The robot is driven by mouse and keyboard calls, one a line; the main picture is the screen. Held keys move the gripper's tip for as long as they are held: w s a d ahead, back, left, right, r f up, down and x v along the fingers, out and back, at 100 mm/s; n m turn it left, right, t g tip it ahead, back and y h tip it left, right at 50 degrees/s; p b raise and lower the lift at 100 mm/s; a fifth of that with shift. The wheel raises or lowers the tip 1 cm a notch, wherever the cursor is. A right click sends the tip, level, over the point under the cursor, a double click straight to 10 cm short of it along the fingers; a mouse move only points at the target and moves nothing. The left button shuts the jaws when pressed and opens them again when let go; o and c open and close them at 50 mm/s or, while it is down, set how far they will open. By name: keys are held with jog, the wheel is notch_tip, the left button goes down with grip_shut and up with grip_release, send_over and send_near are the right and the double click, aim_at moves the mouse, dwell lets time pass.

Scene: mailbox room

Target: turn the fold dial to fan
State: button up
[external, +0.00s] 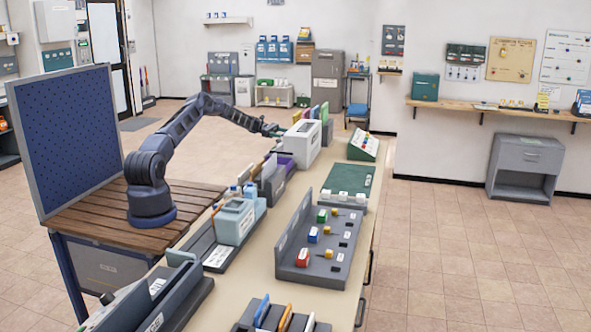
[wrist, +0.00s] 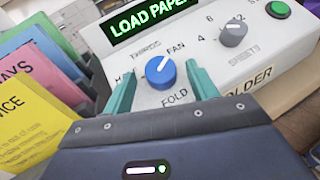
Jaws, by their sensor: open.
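The fold dial (wrist: 161,74) is a round blue knob with a white pointer line on the white folder machine (wrist: 240,68). In the wrist view its pointer slants up and right, towards the FAN label. My gripper (wrist: 162,71) is open, with one teal finger on each side of the dial. Whether either finger touches the dial is unclear. In the external view my gripper (external: 273,131) is at the near left side of the white machine (external: 304,146); the dial is hidden there.
A grey size dial (wrist: 233,33) and a green button (wrist: 277,9) sit right of the fold dial. A display (wrist: 148,22) above reads LOAD PAPER. Coloured folders (wrist: 35,95) stand close at left. Several other devices crowd the long table (external: 262,272).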

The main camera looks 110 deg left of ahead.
jog(key=v, duration=1)
jog(key=shift+s+a, duration=0.15)
jog(key=shift+s, duration=0.25)
jog(key=shift+r, duration=0.1)
